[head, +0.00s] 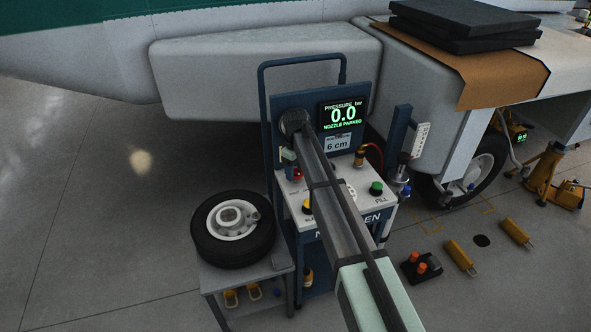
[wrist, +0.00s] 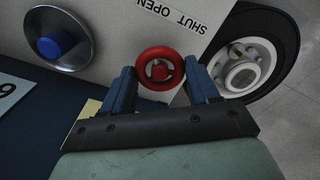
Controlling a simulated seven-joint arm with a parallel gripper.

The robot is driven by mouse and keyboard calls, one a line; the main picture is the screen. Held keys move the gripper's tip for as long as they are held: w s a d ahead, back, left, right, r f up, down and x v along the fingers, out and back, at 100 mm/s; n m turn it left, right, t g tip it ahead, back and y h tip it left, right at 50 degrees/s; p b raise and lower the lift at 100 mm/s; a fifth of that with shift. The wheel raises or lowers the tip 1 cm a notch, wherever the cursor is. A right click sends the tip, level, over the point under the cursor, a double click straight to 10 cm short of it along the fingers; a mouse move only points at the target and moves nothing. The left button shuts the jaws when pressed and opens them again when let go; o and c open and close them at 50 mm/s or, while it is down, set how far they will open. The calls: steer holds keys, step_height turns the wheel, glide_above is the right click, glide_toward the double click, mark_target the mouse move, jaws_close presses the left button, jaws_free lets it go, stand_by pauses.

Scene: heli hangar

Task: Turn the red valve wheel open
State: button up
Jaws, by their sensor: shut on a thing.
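The red valve wheel (wrist: 160,52) shows in the wrist view, upper middle, next to the words SHUT and OPEN printed on the pale panel (wrist: 125,30). My gripper (wrist: 162,80) is shut on it, one dark blue finger on each side of the rim. The words appear upside down in this view. In the head view my gripper (head: 288,157) is at the left side of the cart top, with a small red part (head: 296,174) just under it. My arm hides much of the cart top there.
The cart display (head: 343,114) reads pressure 0.0 bar, nozzle parked. A green knob (head: 376,188) and yellow knob (head: 307,207) sit on the cart. A tyre (head: 233,228) lies on a low stand to the left.

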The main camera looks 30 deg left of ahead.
mark_target(295, 172)
steer(key=shift+n, duration=0.4)
steer(key=o, duration=1.1)
steer(key=shift+r, duration=0.1)
step_height(295, 172, up, 14)
steer(key=shift+f, duration=0.2)
stand_by(0.3)
